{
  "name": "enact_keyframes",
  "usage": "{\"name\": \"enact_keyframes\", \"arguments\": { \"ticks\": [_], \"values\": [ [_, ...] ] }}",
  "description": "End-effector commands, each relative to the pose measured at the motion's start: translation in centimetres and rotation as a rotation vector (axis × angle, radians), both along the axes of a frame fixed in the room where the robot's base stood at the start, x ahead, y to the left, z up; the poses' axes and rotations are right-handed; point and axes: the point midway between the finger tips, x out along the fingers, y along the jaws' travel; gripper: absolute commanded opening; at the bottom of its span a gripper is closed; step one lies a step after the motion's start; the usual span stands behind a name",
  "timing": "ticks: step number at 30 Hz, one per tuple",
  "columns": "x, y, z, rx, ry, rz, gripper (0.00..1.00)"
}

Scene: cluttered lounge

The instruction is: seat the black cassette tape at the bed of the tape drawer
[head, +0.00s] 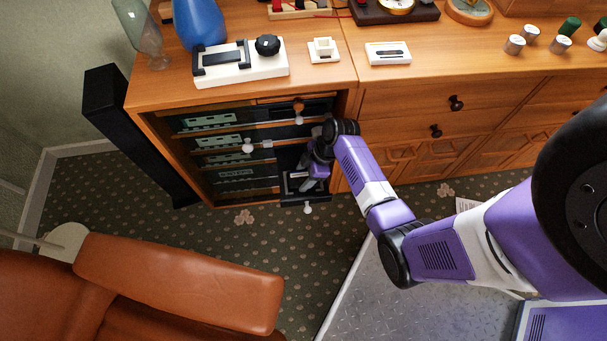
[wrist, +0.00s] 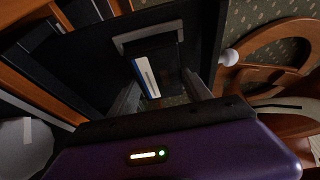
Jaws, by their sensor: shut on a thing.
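The black cassette tape (wrist: 168,68), with a white and blue label, sits between my fingers in the wrist view. My gripper (wrist: 160,92) is shut on it, with a finger on each side. The tape drawer (wrist: 85,75) is a black open tray beyond the fingers, with a white round knob. A grey raised edge (wrist: 150,36) in the drawer is just past the cassette's far end. I cannot tell whether the cassette touches the bed. In the head view my gripper (head: 316,172) is low at the pulled-out drawer (head: 303,198), and the cassette cannot be made out.
The wooden cabinet (head: 352,105) holds a stack of audio units (head: 225,142) left of my gripper. White knobs stick out near my arm. A black speaker (head: 128,125) stands at the left. An orange-brown leather chair (head: 180,275) is in front. Carpet (head: 300,235) lies clear between.

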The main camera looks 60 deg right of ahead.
Motion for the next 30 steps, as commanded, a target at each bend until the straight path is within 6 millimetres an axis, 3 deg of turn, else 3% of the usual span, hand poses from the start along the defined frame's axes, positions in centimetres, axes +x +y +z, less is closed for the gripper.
{"name": "enact_keyframes", "arguments": {
  "ticks": [30],
  "values": [
    [0.0,-0.02,-0.75,-0.001,-0.001,0.0,0.11]
  ]
}}
